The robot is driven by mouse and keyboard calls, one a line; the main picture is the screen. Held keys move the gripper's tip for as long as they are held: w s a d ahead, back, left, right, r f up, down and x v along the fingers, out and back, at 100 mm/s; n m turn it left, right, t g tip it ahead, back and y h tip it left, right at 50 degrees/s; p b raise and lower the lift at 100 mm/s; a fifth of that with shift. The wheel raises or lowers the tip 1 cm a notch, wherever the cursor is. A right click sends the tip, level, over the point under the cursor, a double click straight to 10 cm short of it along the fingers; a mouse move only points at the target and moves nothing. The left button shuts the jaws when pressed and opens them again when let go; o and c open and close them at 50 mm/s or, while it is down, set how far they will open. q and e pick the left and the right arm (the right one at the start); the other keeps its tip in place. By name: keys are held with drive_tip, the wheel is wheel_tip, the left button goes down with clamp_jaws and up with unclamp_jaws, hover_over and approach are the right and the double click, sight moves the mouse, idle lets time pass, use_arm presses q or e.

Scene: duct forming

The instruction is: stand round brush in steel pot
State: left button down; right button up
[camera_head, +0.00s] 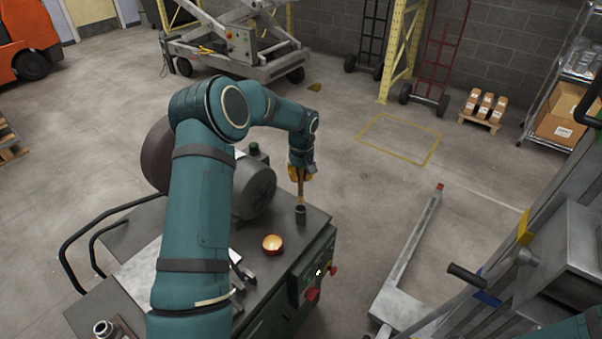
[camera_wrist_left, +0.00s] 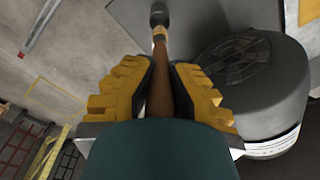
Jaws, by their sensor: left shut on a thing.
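My left gripper (camera_head: 300,172) is shut on the brown handle of the round brush (camera_head: 301,188). The brush points down near the right corner of the dark machine top (camera_head: 312,228). In the left wrist view the handle (camera_wrist_left: 160,75) runs between the yellow finger pads (camera_wrist_left: 160,95) to a pale collar and a dark round end. I cannot tell whether that end touches the surface. A small steel pot (camera_head: 104,328), with a round mouth, shows at the lower left of the head view, partly cut off. My right gripper is out of view.
Red knobs (camera_head: 313,294) stick out of the front panel. A grey lift frame (camera_head: 410,270) stands on the floor to the right.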

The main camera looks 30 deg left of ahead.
sight(301, 190)
use_arm(q)
wheel_tip(301, 190, down, 2)
drive_tip(key=shift+f+b, duration=0.25)
drive_tip(key=shift+b, duration=0.25)
wheel_tip(301, 190, down, 3)
drive_tip(key=shift+f+b, duration=0.1)
drive_tip(key=shift+b, duration=0.95)
drive_tip(key=shift+f+b, duration=0.85)
drive_tip(key=shift+f, duration=0.3)
drive_tip(key=shift+f+b, duration=1.15)
drive_tip(key=shift+f, duration=0.4)
drive_tip(key=c, duration=1.1)
unclamp_jaws()
drive_tip(key=shift+o, duration=0.2)
drive_tip(key=shift+r, duration=0.1)
drive_tip(key=r, duration=1.2)
drive_tip(key=shift+s+d, duration=0.15)
drive_tip(key=shift+d, duration=0.1)
